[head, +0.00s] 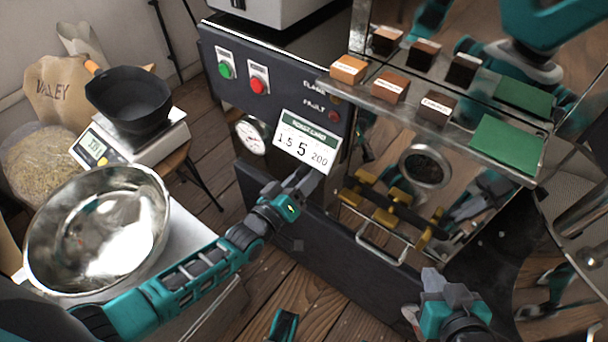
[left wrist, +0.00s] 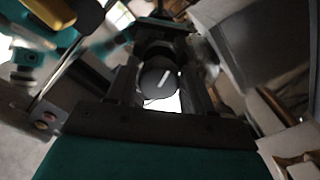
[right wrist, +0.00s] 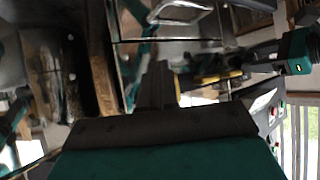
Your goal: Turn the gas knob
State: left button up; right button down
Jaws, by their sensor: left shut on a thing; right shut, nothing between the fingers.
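The gas knob (left wrist: 157,84) is a round black knob with a white pointer line, between my left fingers in the left wrist view. The pointer is tilted, rising to the right in that view. My left gripper (head: 304,182) is shut on the knob at the lower part of the dark control panel (head: 228,105), just below the roast card (head: 303,144). In the head view the knob is hidden by the gripper and card. My right gripper (head: 432,278) is shut and empty, low in front of the machine; its closed fingers (right wrist: 157,86) show in the right wrist view.
A round gauge (head: 250,136) sits left of the card. Green (head: 226,70) and red (head: 258,86) buttons are above. A metal handle (head: 382,246) and brass clamps (head: 385,216) lie right of my left gripper. A steel bowl (head: 40,243) and scale (head: 165,137) stand left.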

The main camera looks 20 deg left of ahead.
pick_arm(q)
jog(key=m+p, duration=0.1)
jog(key=m, duration=0.7)
jog(key=shift+a+m, duration=0.15)
jog(key=shift+m, duration=0.25)
jog(key=shift+m+p, duration=0.3)
jog(key=o, duration=1)
jog(key=p+v, duration=0.2)
jog(key=v, duration=1.1)
jog(key=shift+w, duration=0.1)
